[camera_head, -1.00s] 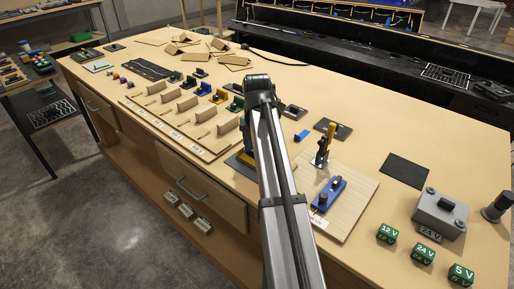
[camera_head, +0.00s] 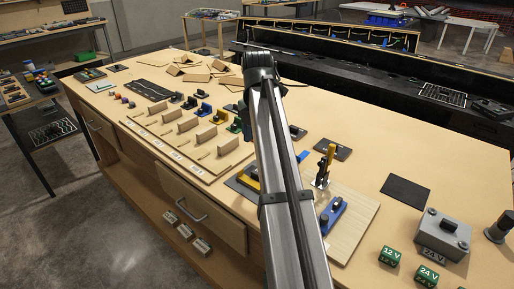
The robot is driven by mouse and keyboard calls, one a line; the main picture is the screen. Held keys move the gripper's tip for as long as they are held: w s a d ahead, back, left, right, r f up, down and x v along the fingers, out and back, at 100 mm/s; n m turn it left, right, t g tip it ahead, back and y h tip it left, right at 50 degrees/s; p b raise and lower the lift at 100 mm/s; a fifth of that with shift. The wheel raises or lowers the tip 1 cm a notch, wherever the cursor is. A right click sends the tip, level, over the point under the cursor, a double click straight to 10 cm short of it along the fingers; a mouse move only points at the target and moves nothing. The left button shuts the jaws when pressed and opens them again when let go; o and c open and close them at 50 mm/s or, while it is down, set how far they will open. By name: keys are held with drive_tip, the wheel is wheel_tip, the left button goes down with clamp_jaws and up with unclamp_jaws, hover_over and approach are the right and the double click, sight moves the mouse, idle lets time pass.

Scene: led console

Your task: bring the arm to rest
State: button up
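My arm (camera_head: 285,180) rises from the bottom edge over the middle of the bench to a dark elbow joint (camera_head: 262,68). My gripper does not show; the part of the arm beyond the elbow is hidden or cannot be made out. Just right of the arm in the picture, a pale wooden board (camera_head: 355,220) carries a blue part (camera_head: 332,215) and an upright metal piece with a yellow and black handle (camera_head: 326,160).
The wooden bench (camera_head: 375,150) holds a row of slotted wooden holders (camera_head: 188,124) at left, a black mat (camera_head: 405,189), a grey 24 V box (camera_head: 442,235) and green 12 V (camera_head: 390,256) and 24 V (camera_head: 427,276) blocks at right. A black counter (camera_head: 400,90) runs behind.

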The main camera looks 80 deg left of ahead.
drive_tip(key=shift+r, duration=0.35)
drive_tip(key=shift+w, duration=0.15)
